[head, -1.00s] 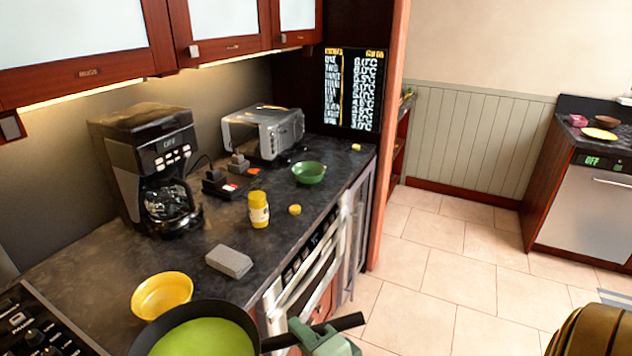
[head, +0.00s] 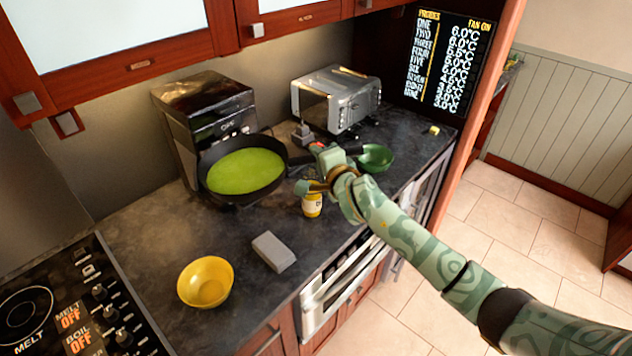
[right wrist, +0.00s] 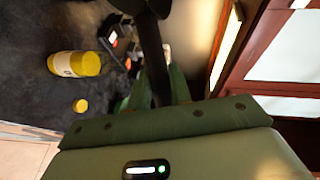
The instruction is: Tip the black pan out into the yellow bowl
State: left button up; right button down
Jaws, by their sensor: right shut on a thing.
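The black pan (head: 206,181) is bright green inside and hangs over the counter in front of the coffee maker, looking roughly level. My right gripper (head: 320,156) is shut on its handle, to the right of the pan. In the right wrist view the dark handle (right wrist: 154,62) runs up from between the green fingers (right wrist: 153,92). The yellow bowl (head: 205,283) stands upright on the counter at the front left, apart from the pan, and looks empty. My left gripper is not in view.
A grey block (head: 273,252) lies right of the bowl. A yellow bottle (head: 312,204) stands just below my right gripper. A green bowl (head: 375,158) and a toaster oven (head: 337,97) are behind. The coffee maker (head: 205,105) is close behind the pan. The hob (head: 75,300) is left.

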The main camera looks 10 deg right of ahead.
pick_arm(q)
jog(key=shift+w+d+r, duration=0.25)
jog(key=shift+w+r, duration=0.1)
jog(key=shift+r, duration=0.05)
pick_arm(e)
notch_tip(320, 180, down, 11)
jog(key=n+y, duration=0.2)
jog(key=y, duration=0.1)
jog(key=shift+w+a+n+g, duration=0.3)
jog(key=shift+w+g, duration=0.05)
jog(key=shift+g, duration=0.05)
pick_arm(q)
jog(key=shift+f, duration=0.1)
